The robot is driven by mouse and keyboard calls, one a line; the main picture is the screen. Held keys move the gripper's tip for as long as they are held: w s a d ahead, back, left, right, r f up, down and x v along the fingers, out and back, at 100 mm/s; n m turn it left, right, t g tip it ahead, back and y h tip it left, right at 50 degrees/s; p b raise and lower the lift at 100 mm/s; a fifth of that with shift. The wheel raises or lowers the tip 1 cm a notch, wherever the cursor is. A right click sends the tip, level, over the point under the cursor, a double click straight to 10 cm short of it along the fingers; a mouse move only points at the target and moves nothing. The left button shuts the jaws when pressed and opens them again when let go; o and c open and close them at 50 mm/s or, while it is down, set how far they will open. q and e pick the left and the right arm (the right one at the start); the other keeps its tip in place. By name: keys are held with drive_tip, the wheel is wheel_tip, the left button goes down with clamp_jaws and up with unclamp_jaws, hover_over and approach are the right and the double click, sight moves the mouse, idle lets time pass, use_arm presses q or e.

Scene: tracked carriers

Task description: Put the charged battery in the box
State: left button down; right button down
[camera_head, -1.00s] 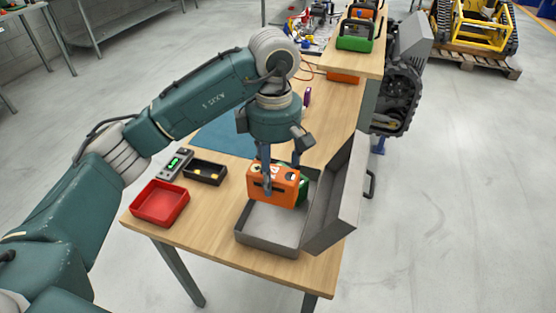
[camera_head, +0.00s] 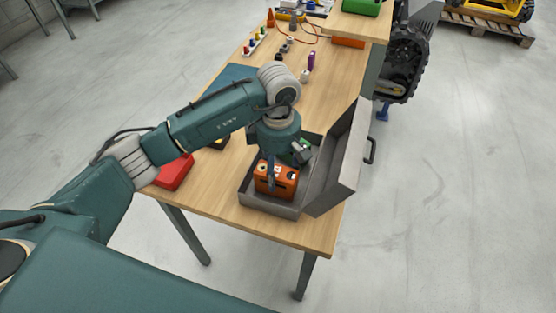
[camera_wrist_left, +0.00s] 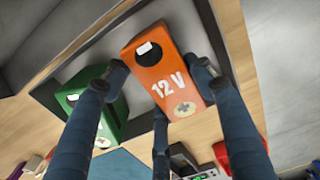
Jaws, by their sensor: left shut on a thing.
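The orange 12 V battery (camera_head: 277,182) is low inside the open grey box (camera_head: 268,204). It fills the middle of the left wrist view (camera_wrist_left: 165,72). My left gripper (camera_head: 271,172) is shut on the orange battery from above, with fingers on both sides of it. I cannot tell whether the battery touches the box floor. A green battery (camera_wrist_left: 95,108) stands beside it in the box, and in the head view it is mostly hidden behind my gripper. The box lid (camera_head: 343,160) stands open on the right. My right gripper is not in view.
A red tray (camera_head: 174,173) and a black tray (camera_head: 219,143) sit left of the box, partly hidden by my arm. A purple item (camera_head: 311,61) and several small parts lie farther back. The table's front edge runs close below the box.

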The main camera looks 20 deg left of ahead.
use_arm(q)
drive_tip(key=shift+w+r, duration=0.1)
drive_tip(key=c, duration=0.9)
unclamp_jaws()
drive_tip(key=shift+f, duration=0.2)
drive_tip(key=shift+c, duration=0.2)
drive_tip(key=shift+o, duration=1.4)
